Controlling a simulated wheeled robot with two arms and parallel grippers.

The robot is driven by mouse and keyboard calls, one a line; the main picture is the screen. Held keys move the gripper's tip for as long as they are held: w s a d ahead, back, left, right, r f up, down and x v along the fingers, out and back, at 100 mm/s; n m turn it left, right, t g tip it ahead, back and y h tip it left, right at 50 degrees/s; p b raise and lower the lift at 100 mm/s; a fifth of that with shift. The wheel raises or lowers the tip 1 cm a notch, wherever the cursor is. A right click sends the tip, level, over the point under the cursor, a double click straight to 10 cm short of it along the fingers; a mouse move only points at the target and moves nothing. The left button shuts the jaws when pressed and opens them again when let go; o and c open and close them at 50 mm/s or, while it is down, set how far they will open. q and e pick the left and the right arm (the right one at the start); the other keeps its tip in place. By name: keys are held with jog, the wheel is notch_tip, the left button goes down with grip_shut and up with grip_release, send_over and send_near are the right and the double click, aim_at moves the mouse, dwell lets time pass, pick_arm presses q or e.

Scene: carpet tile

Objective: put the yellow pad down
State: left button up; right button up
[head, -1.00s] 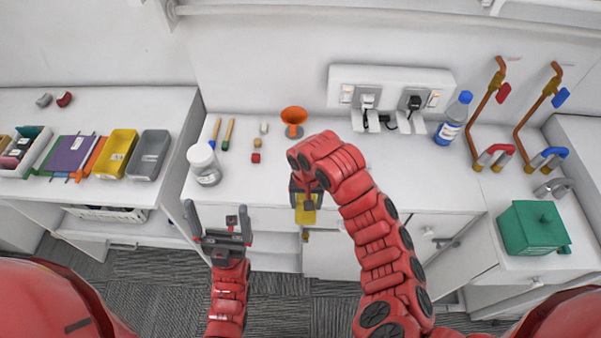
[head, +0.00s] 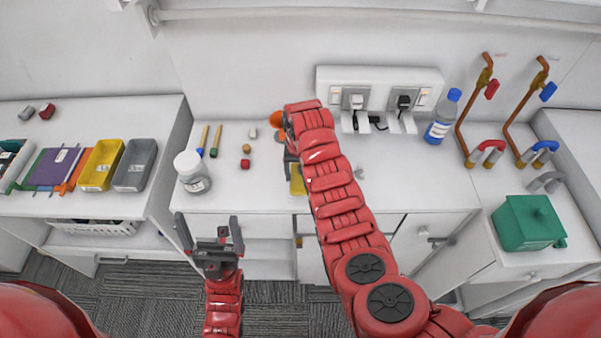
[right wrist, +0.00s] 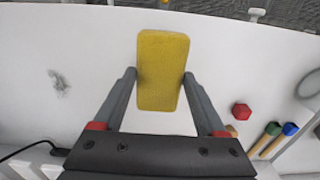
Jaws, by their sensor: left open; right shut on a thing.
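The yellow pad (head: 297,180) is between the fingers of my right gripper (head: 291,160), over the front part of the white counter (head: 240,195). In the right wrist view the pad (right wrist: 162,70) is upright in the picture, with both fingers shut on its sides. Whether its lower edge touches the counter cannot be told. My right arm hides part of the pad and gripper in the head view. My left gripper (head: 209,235) is open and empty, in front of the counter's front edge.
Near the pad are a red block (head: 245,164), a white-lidded jar (head: 192,172) and an orange funnel (head: 277,119), partly hidden by my arm. A dark smudge (right wrist: 59,83) marks the counter. Clear counter lies between the jar and the pad.

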jog(key=w+b, duration=0.1)
jog(key=b, duration=0.1)
jog(key=w+f+b, duration=0.1)
jog(key=b, duration=0.1)
jog(key=w+b, duration=0.1)
jog(key=b, duration=0.1)
jog(key=shift+f, duration=0.25)
jog(key=shift+w+r+b, duration=0.25)
jog(key=shift+w+b, duration=0.05)
jog(key=shift+b, duration=0.2)
jog(key=shift+w+d+b, duration=0.1)
jog(key=shift+w+b, duration=0.15)
jog(key=shift+b, duration=0.95)
notch_tip(320, 180, down, 4)
jog(key=shift+w+r+b, duration=0.1)
jog(key=shift+r+b, duration=0.15)
jog(key=shift+b, duration=0.75)
jog(key=shift+r, duration=0.2)
jog(key=shift+f, duration=0.2)
jog(key=o, duration=1.1)
jog(key=shift+o, duration=0.2)
jog(key=shift+r, duration=0.15)
